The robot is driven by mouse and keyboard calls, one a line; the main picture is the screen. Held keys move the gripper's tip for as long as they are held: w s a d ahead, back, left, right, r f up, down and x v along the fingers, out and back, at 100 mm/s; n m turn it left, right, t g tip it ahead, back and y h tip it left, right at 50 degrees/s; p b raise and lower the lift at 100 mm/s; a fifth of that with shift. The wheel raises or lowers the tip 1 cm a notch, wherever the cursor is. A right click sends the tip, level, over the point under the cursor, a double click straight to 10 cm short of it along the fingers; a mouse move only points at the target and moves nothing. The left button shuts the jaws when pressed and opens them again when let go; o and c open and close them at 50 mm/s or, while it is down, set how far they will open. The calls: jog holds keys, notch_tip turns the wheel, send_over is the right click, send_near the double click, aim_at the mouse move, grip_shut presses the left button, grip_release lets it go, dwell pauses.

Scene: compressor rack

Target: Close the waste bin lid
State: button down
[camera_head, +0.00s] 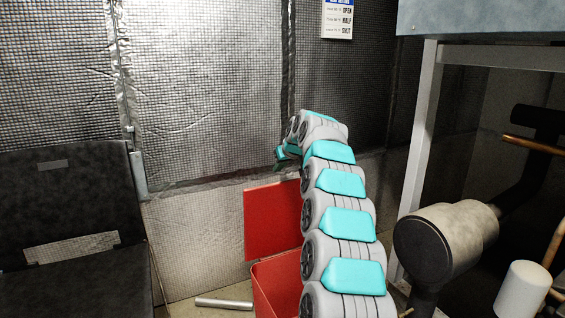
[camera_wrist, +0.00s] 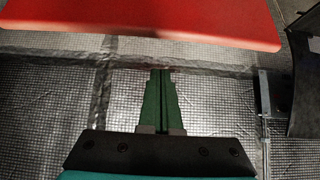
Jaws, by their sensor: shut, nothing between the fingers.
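The red waste bin (camera_head: 272,285) stands on the floor at the bottom middle of the head view, partly hidden behind my arm. Its red lid (camera_head: 270,222) stands upright and open, against or close to the foil-covered wall. The red lid (camera_wrist: 160,18) also spans the top of the wrist view. My gripper (camera_wrist: 161,75) is shut and empty, with its green fingers pointing toward the lid's edge. They look apart from it, though the gap is hard to judge. In the head view my gripper (camera_head: 281,158) is near the wall, above the lid.
A dark chair (camera_head: 70,215) stands at the left. A metal tube (camera_head: 224,303) lies on the floor beside the bin. A metal rack post (camera_head: 418,150), a grey cylinder (camera_head: 445,240) and copper pipes (camera_head: 533,145) are at the right. The foil-covered wall (camera_head: 205,90) closes off the back.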

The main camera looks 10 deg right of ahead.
jog(key=shift+x, duration=1.4)
jog(key=shift+s+d+f, duration=0.1)
jog(key=shift+s+d, duration=0.15)
jog(key=shift+s, duration=0.6)
jog(key=shift+s+d, duration=0.25)
jog(key=shift+s, duration=0.6)
jog(key=shift+s+f, duration=0.2)
jog(key=shift+s, duration=0.05)
jog(key=shift+d, duration=0.1)
jog(key=shift+s, duration=0.1)
